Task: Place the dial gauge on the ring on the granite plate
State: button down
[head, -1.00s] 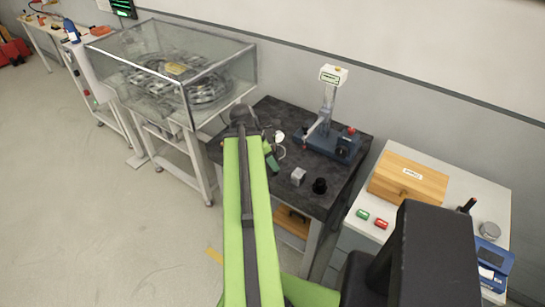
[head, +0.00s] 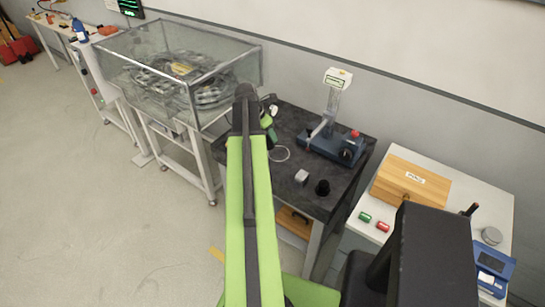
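The dark granite plate (head: 318,205) is the top of the stand in the middle of the head view. A thin pale ring (head: 280,154) lies flat on it, just right of my arm, with nothing seen on it. My gripper (head: 270,123) is beyond the ring, above the plate's far left part, mostly hidden behind my green arm. A small white round thing, which looks like the dial gauge (head: 273,109), shows right at the gripper. It is too small to tell whether the fingers are closed on it.
A blue gauge stand (head: 335,145) with a white display stands at the plate's back. A grey block (head: 301,177) and a black cylinder (head: 322,188) sit near its front. A glass case (head: 180,70) is left; a white cabinet with a wooden box (head: 410,185) is right.

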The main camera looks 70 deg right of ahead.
aim_at(268, 147)
notch_tip(268, 147, down, 9)
jog(key=b, duration=0.7)
jog(key=shift+r, duration=0.45)
jog(key=shift+f, duration=0.25)
jog(key=c, duration=0.6)
grip_release()
jog(key=shift+r, duration=0.1)
jog(key=shift+r+p, duration=0.25)
jog(key=shift+p, duration=0.05)
jog(key=p+v, duration=1.1)
jog(key=shift+a+r, duration=0.2)
jog(key=shift+r, duration=0.15)
jog(key=shift+w, duration=0.1)
